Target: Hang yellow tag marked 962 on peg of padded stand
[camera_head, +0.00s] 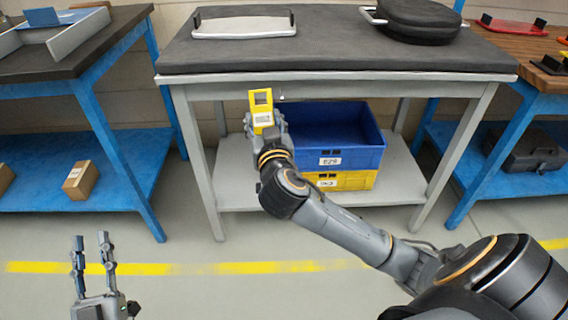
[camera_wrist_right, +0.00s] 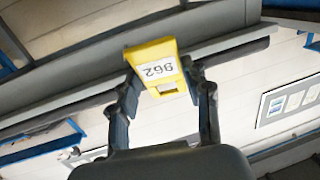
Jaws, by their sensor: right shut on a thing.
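The yellow tag (camera_head: 262,98) is held upright in my right gripper (camera_head: 265,124), just below the front edge of the padded stand (camera_head: 340,52). In the right wrist view the tag (camera_wrist_right: 150,53) shows a white label reading 962, upside down, and a window-like opening near one end. The right gripper (camera_wrist_right: 162,88) is shut on it, one finger on each side. A small pale point just right of the tag, under the stand's front edge, may be the peg; I cannot tell. My left gripper (camera_head: 92,255) is open and empty over the floor at lower left.
A blue crate (camera_head: 360,138) rests on a yellow crate (camera_head: 345,181) on the stand's lower shelf. A tray (camera_head: 243,27) and a round black case (camera_head: 420,17) lie on top. Blue-framed benches stand left (camera_head: 150,200) and right (camera_head: 490,160).

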